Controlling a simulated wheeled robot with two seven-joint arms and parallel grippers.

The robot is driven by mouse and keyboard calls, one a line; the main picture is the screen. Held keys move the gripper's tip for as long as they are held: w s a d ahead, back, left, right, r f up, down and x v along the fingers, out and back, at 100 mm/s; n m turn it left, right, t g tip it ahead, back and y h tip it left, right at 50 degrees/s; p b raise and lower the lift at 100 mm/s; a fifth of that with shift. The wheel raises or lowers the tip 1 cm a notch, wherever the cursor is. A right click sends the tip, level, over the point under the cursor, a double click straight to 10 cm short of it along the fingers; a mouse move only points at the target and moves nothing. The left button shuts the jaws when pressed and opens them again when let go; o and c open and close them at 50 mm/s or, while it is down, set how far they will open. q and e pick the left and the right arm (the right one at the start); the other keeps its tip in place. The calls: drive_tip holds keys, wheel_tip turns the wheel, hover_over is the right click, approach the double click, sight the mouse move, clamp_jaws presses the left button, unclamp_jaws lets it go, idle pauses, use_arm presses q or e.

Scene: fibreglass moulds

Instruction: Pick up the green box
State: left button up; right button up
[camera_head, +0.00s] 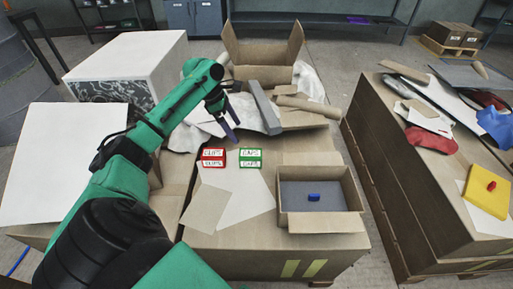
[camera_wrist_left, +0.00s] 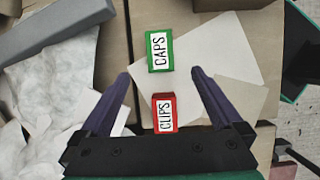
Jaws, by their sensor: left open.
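The green box (camera_head: 250,158), labelled CAPS, lies on the cardboard-topped surface in the head view, just right of the red box (camera_head: 213,158), labelled CLIPS. My left gripper (camera_head: 229,128) is above and behind the two boxes, apart from both. In the left wrist view the green box (camera_wrist_left: 159,51) is beyond the fingertips and roughly centred between them. The red box (camera_wrist_left: 165,111) shows nearer, between the open fingers of my left gripper (camera_wrist_left: 161,74). The left gripper is empty. My right gripper is in neither view.
An open cardboard box (camera_head: 346,202) with a blue item (camera_head: 314,197) stands at the front right. A grey bar (camera_head: 264,108) and a cardboard tube (camera_head: 307,106) lie behind the boxes. Paper sheets (camera_head: 248,199) lie in front. A larger open carton (camera_head: 262,76) stands at the back.

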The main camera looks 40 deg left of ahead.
sight(250, 153)
use_arm(q)
drive_tip(key=b+x, duration=0.3)
drive_tip(key=x, duration=1.1)
drive_tip(key=shift+s+a+f, duration=0.1)
drive_tip(key=shift+a+f, duration=0.05)
drive_tip(key=shift+f, duration=0.25)
drive_tip(key=shift+c, duration=0.6)
drive_tip(key=c, duration=1.4)
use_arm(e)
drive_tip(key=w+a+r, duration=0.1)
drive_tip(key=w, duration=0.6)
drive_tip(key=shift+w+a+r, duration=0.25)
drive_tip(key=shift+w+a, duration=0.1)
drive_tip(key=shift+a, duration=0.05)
use_arm(q)
drive_tip(key=shift+r, duration=0.25)
drive_tip(key=shift+c, duration=0.2)
